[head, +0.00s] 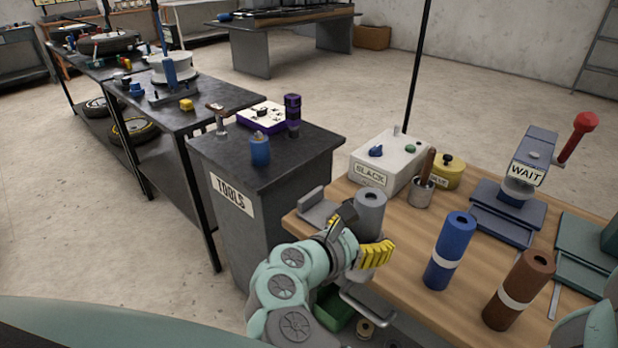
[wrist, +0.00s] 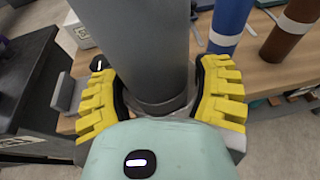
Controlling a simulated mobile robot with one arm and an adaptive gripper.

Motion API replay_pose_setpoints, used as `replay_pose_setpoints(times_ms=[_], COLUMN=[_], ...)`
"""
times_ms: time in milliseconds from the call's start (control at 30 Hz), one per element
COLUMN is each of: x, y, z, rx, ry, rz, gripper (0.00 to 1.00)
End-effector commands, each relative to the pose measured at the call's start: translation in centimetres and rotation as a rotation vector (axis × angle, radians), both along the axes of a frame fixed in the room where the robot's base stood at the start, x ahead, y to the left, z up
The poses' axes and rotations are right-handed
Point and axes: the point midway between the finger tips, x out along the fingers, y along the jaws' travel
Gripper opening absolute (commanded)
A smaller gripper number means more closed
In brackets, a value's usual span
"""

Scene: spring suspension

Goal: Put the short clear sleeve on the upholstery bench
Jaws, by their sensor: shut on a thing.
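My gripper (head: 366,245) is shut on a grey upright roll (head: 370,207) with a hole in its top, at the left edge of a wood-topped bench. In the wrist view, the yellow-padded fingers (wrist: 163,98) close on both sides of the grey roll (wrist: 150,45). A smooth grey band, partly see-through at its edge, shows low on the roll between the fingers; I cannot tell if it is a separate sleeve. I cannot tell which bench is the upholstery bench.
A blue roll (head: 449,250) and a brown roll (head: 518,288) stand on the wood bench (head: 400,290). The SLACK box (head: 388,162), a yellow tin (head: 448,171) and a grey cup (head: 420,193) stand behind. A dark tool cabinet (head: 235,240) stands at left.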

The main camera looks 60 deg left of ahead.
Motion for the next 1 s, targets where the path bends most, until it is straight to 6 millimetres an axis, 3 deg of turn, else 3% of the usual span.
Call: replay_pose_setpoints(times_ms=[500, 833, 1000], x=[12.1, 14.8, 14.7], y=[2.4, 3.1, 3.1], z=[-1.0, -1.3, -3.3], rx=[-0.001, 0.001, -0.002], ry=[-0.003, -0.002, 0.000], rz=[-0.010, -0.009, -0.006], gripper=[0.25, 0.24, 0.24])
